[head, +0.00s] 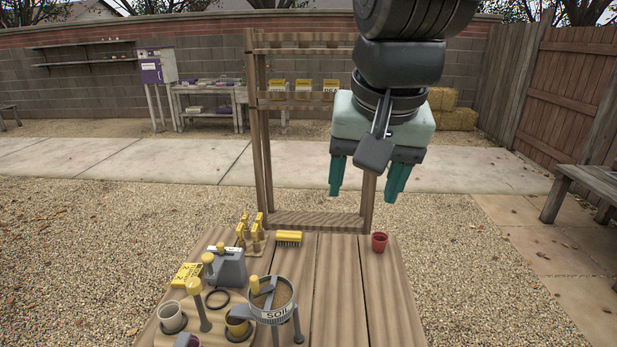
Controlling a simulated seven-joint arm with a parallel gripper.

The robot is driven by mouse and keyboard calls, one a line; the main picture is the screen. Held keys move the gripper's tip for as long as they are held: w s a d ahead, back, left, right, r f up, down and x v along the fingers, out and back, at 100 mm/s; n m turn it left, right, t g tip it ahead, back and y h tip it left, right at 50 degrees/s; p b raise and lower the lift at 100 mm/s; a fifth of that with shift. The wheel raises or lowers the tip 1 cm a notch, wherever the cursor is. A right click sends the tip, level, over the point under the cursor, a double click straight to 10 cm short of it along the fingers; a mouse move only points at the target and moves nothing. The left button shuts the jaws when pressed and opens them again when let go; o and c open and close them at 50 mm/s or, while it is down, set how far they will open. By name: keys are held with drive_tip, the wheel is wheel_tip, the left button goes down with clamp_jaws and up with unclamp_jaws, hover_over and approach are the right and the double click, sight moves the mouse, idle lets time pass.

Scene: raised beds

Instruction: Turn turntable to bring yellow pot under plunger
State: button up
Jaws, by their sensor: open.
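The yellow pot (237,328) stands at the front left of the table, left of and close to a grey hopper (272,313) marked SOIL. A pale pot (170,316) and a partly cut-off reddish pot (192,341) stand near it. They seem to rest on a wooden turntable, whose outline I cannot make out clearly. A post with a yellow knob (194,288) rises between the pots. A yellow-topped piece (254,285) at the hopper may be the plunger; I cannot tell. My gripper (366,191) is open and empty, high above the table's far right, away from the pots.
A grey can (228,268), a yellow box (186,275), a yellow-handled tool rack (251,233) and a yellow brush (288,238) crowd the left side. A red pot (380,242) stands at the back right. A wooden frame (254,130) rises behind. The table's right half is mostly clear.

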drive_tip(key=w+a+f+g, duration=0.1)
drive_tip(key=w+a+f, duration=0.1)
drive_tip(key=w+a, duration=0.45)
drive_tip(key=m+g, duration=0.3)
hover_over(194, 281)
wheel_tip(194, 281, down, 19)
drive_tip(key=shift+h, duration=0.3)
wheel_tip(194, 281, down, 11)
drive_tip(key=shift+r, duration=0.15)
drive_tip(key=shift+c, duration=0.4)
drive_tip(key=c, duration=1)
drive_tip(key=shift+o, duration=0.2)
